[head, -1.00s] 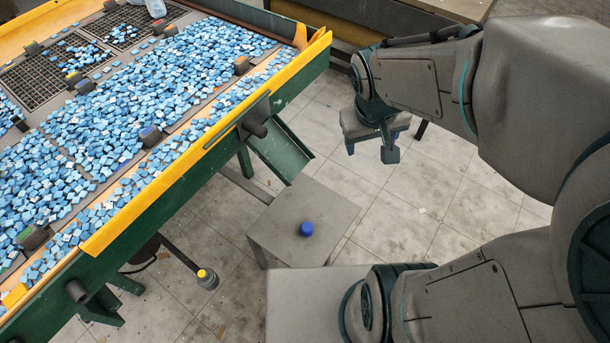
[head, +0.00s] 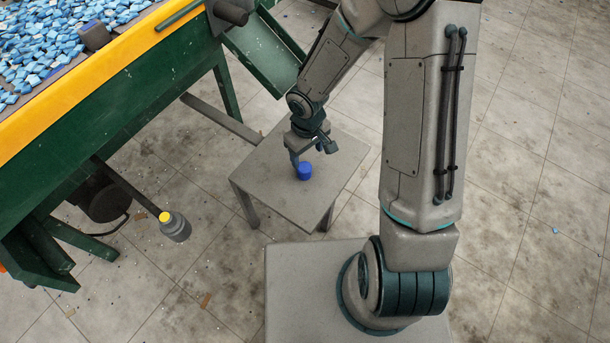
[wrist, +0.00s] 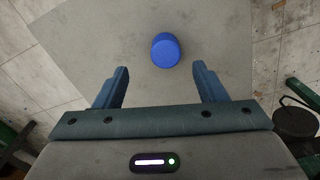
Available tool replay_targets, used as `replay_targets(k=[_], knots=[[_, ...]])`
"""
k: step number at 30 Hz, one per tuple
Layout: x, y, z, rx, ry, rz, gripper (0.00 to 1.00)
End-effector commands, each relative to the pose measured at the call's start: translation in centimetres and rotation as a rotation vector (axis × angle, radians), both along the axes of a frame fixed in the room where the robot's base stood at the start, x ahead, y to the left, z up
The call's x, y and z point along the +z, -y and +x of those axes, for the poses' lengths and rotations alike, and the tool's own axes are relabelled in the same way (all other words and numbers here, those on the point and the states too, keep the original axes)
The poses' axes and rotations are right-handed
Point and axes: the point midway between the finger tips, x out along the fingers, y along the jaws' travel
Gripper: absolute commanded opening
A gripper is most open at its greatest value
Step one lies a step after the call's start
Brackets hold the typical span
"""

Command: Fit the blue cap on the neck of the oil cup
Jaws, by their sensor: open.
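The blue cap (head: 304,172) sits on the small grey table, and it also shows in the wrist view (wrist: 165,50), ahead of the fingers. My gripper (head: 312,154) is low over the table, close to the cap. In the wrist view my gripper (wrist: 163,88) has its two fingers wide apart with nothing between them. The cap lies beyond the fingertips, roughly in line with the gap.
The small grey table (head: 265,190) is bare apart from the cap. The green machine frame (head: 130,110) with its yellow edge and blue mosaic tiles stands at left. A green chute (head: 265,50) slopes down near the table's back.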

Motion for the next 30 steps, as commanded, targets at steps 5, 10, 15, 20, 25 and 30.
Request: replay_targets(k=[5,10,15,20,25,30], knots=[[-2.1,-0.3,-0.1,0.008,-0.007,0.006,0.65],[-3.9,-0.4,-0.2,0.008,-0.006,0.007,0.65],[-6.4,-0.6,-0.6,0.008,-0.007,0.006,0.65],[-8.0,-0.6,-0.6,0.007,-0.006,0.005,0.65],[-8.2,-0.6,-0.6,0.006,-0.005,0.006,0.65],[-8.1,-0.5,-0.6,0.005,-0.005,0.006,0.51]])
